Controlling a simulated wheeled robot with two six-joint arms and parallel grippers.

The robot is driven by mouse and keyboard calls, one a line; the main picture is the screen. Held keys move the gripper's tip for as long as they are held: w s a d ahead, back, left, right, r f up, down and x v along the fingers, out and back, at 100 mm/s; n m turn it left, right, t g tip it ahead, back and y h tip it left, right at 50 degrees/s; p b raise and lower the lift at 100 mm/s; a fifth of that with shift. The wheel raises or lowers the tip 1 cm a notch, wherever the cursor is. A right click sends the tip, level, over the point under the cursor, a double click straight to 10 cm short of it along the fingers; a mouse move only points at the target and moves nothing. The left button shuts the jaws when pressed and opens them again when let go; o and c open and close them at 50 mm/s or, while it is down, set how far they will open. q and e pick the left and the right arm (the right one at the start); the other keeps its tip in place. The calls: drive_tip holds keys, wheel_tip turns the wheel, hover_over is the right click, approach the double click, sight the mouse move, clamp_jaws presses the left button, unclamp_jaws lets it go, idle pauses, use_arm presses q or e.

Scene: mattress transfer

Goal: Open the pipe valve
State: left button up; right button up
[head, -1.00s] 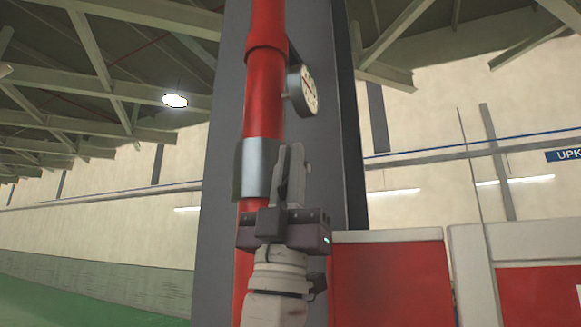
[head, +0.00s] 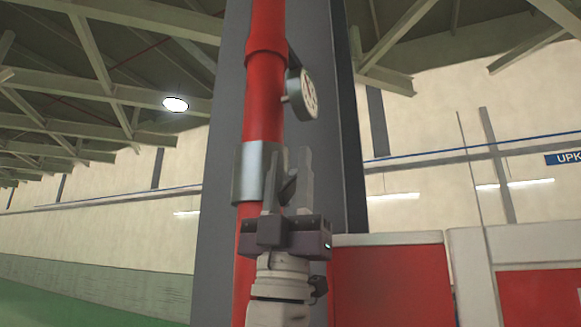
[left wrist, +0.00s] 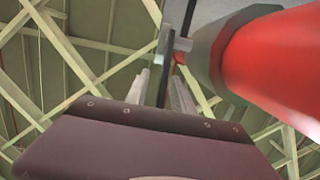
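A red vertical pipe (head: 262,95) with a silver collar (head: 252,172) runs up in front of a grey column. A round, dial-like disc (head: 302,94), apparently the valve, sits on a short stub at its right side. My left gripper (head: 288,158) is just below the disc, fingers pointing up and apart, and overlaps the collar's right edge in the head view. In the left wrist view, the fingers (left wrist: 160,82) show a gap, with the disc (left wrist: 167,52) nearly edge-on above it and the pipe (left wrist: 275,62) to the right. Contact is not visible. My right gripper is not in view.
The grey column (head: 325,150) stands close behind the pipe. Red panels with pale frames (head: 390,280) stand to the lower right. The space left of the column is open, with a green floor and a pale wall (head: 110,220) far behind.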

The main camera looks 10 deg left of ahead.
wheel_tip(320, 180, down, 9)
drive_tip(key=b, duration=0.8)
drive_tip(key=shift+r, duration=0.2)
